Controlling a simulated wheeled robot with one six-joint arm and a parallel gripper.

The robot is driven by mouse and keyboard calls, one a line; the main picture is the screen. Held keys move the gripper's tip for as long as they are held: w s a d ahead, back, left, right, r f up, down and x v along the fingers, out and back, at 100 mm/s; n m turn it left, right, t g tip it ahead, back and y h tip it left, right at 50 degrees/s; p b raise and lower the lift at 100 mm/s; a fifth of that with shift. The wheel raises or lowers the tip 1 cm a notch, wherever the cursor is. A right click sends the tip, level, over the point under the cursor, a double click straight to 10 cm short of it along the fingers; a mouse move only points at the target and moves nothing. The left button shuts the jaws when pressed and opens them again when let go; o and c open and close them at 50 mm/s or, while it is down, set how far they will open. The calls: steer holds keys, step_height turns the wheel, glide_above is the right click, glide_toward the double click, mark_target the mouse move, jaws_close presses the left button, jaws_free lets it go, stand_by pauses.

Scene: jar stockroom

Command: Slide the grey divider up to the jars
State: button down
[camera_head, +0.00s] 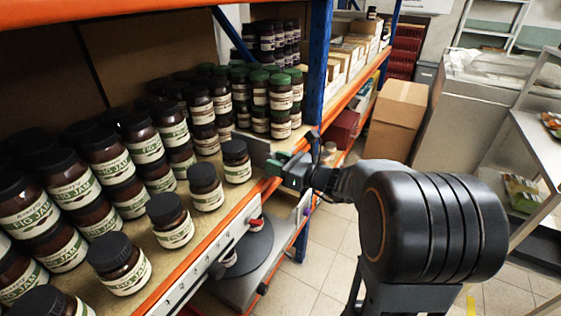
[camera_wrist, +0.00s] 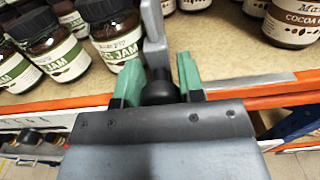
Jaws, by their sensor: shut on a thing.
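The grey divider (camera_head: 252,148) stands upright on the wooden shelf (camera_head: 218,222) in the head view, between the black-lidded fig jam jars and the green-lidded jars. My gripper (camera_head: 284,166) is at the shelf's front edge, shut on the divider's front end. In the wrist view the green fingers of my gripper (camera_wrist: 160,92) close on a black knob (camera_wrist: 160,90) below the grey plate of the divider (camera_wrist: 154,38). The nearest fig jam jar (camera_wrist: 116,42) is just left of the divider; I cannot tell whether they touch. This jar also shows in the head view (camera_head: 237,170).
Several fig jam jars (camera_head: 75,185) stand in rows, some stacked, left of the divider. Cocoa jars (camera_wrist: 292,22) stand to the right, with bare shelf between. An orange beam (camera_head: 205,250) runs along the front edge. A blue upright (camera_head: 316,70) and a cardboard box (camera_head: 395,115) are farther right.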

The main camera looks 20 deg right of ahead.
steer(key=c, duration=0.9)
jaws_free()
steer(key=shift+s+a, duration=0.2)
steer(key=shift+a, duration=0.1)
steer(key=shift+c, duration=0.2)
steer(key=shift+o, duration=0.8)
steer(key=shift+d, duration=0.15)
steer(key=shift+d, duration=0.2)
steer(key=v, duration=1.3)
steer(key=shift+s+d+b, duration=0.15)
steer(key=shift+b, duration=0.2)
